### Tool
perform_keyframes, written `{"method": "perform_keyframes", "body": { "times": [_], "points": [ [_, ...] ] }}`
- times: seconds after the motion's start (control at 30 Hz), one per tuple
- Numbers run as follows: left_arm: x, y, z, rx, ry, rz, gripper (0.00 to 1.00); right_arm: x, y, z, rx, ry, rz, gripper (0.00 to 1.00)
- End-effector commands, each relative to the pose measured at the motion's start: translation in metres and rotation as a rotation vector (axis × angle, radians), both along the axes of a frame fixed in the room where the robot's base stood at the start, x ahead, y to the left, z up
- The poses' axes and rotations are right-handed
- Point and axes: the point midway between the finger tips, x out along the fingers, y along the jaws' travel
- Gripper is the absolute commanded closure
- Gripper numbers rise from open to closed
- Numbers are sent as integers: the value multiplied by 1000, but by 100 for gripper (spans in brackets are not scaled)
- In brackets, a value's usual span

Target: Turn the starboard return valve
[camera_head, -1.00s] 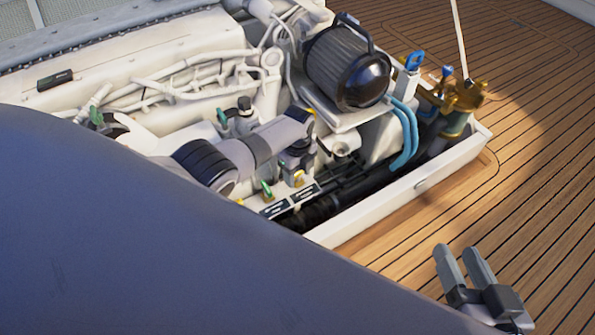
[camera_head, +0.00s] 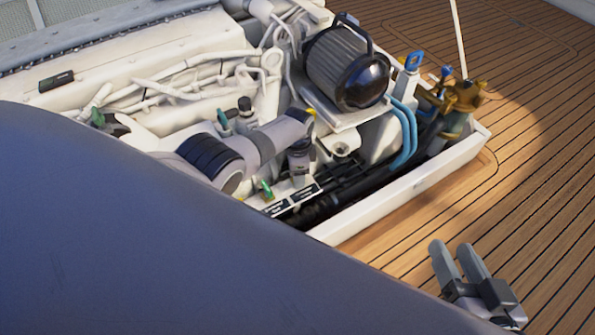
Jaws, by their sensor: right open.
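Two small label plates sit on a ledge at the front of the engine hatch, the left label (camera_head: 276,208) and the right label (camera_head: 304,194); their text is too small to read. A small valve with a green handle (camera_head: 265,188) stands behind the left label. My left gripper (camera_head: 299,170) points down at the ledge behind the right label. It covers the spot there, and its fingertips are too small and hidden to judge. My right gripper (camera_head: 457,262) is open and empty over the wooden deck, well away from the valves.
A black ribbed filter (camera_head: 347,66), blue hoses (camera_head: 404,135) and a brass fitting (camera_head: 463,97) stand to the right. The hatch's white rim (camera_head: 400,197) borders the front. The deck (camera_head: 540,150) is clear. A large blue-grey surface close to the camera hides the lower left.

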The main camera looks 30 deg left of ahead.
Motion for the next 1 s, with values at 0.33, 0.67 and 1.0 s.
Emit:
{"method": "perform_keyframes", "body": {
  "times": [0.33, 0.67, 1.0],
  "points": [
    [0, 1, 0, 1, 0, 270, 77, -1, 1, -3, 1, 12, 3, 57],
    [-1, 1, 0, 2, 2, 402, 77, -1, 1, -3, 4, 15, 4, 57],
    [-2, 2, -1, 3, 7, 432, 77, -1, 1, -2, 4, 14, 4, 57]
  ]
}}
